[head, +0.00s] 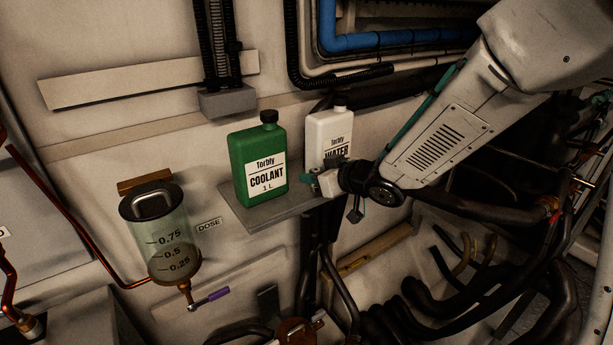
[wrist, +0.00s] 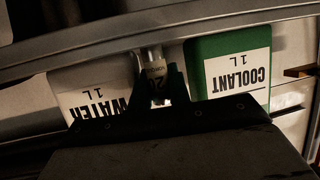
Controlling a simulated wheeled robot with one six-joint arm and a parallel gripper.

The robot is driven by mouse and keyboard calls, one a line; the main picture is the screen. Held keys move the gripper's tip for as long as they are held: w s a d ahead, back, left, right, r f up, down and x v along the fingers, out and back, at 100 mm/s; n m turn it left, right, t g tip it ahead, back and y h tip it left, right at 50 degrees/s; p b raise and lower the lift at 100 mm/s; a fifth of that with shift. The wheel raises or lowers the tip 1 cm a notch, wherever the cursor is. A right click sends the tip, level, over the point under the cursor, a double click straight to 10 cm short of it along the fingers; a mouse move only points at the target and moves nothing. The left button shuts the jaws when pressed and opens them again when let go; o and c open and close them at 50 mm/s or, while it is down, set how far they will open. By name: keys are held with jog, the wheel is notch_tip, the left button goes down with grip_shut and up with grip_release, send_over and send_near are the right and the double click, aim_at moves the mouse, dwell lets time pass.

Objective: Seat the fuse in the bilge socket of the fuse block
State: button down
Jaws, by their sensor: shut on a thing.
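My gripper (head: 318,182) is in front of the shelf, between the green coolant bottle and the white water bottle in the head view. In the wrist view my gripper (wrist: 157,88) is shut on a small pale fuse (wrist: 154,68). The fuse has dark marks that look like a number, too small to read surely. It sticks out past the dark fingers, which hide part of it. In the head view I cannot make out the fuse clearly. I see neither the fuse block nor its bilge socket in either view.
The green coolant bottle (head: 262,160) and white water bottle (head: 327,127) stand on a grey shelf (head: 245,218). Dark hoses (head: 440,310) crowd the lower right.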

jog(key=shift+s+a+f, duration=0.2)
jog(key=shift+s+a, duration=0.05)
jog(key=shift+a, duration=0.5)
jog(key=shift+f, duration=0.2)
jog(key=c, duration=1.6)
grip_release()
jog(key=shift+d, duration=0.1)
jog(key=shift+r, duration=0.25)
jog(key=v, duration=1.2)
jog(key=shift+f, duration=0.15)
